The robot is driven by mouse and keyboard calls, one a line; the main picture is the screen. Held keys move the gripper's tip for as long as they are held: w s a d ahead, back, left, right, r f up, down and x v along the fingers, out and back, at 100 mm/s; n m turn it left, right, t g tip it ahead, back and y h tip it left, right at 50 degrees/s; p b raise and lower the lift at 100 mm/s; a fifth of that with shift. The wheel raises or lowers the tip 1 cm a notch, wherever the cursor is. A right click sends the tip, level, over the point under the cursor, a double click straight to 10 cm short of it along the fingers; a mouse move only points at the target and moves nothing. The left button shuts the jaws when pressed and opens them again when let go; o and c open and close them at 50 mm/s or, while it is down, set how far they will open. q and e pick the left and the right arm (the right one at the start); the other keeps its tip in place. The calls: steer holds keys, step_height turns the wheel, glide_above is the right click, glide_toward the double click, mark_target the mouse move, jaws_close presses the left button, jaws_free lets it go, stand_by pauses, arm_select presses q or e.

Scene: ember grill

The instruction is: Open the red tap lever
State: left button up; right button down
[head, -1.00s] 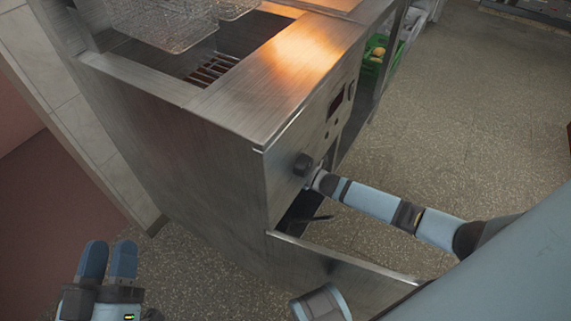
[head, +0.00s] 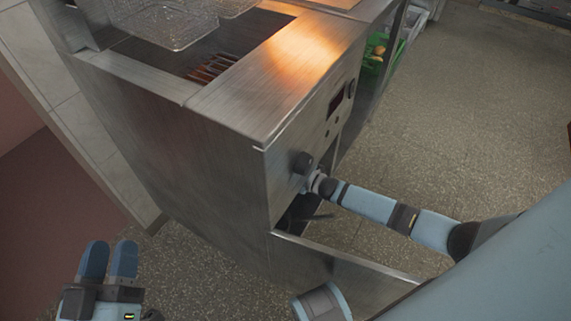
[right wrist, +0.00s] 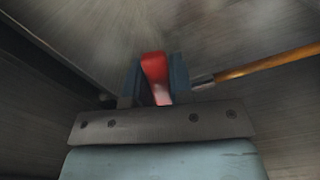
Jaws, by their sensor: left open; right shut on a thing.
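The red tap lever (right wrist: 154,72) shows in the right wrist view, upright between the two fingers of my right gripper (right wrist: 157,85). That gripper is shut on it. In the head view my right arm reaches into the open lower front of the steel fryer cabinet (head: 190,160), and the right fingers and the lever are hidden there. My left gripper (head: 108,262) is open and empty at the lower left of the head view, apart from the cabinet.
An open cabinet door (head: 340,268) stands below my right arm. Wire baskets (head: 165,25) hang over the fryer. In the right wrist view a copper-coloured pipe (right wrist: 265,67) runs right of the lever.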

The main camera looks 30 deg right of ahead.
steer(key=s+a+f+m, duration=0.2)
steer(key=a+f+m, duration=0.2)
steer(key=m, duration=0.8)
steer(key=shift+s+a+f, duration=0.35)
steer(key=shift+s+f, duration=0.05)
steer(key=shift+f, duration=0.2)
steer(key=c, duration=1)
jaws_free()
steer(key=shift+s, duration=0.15)
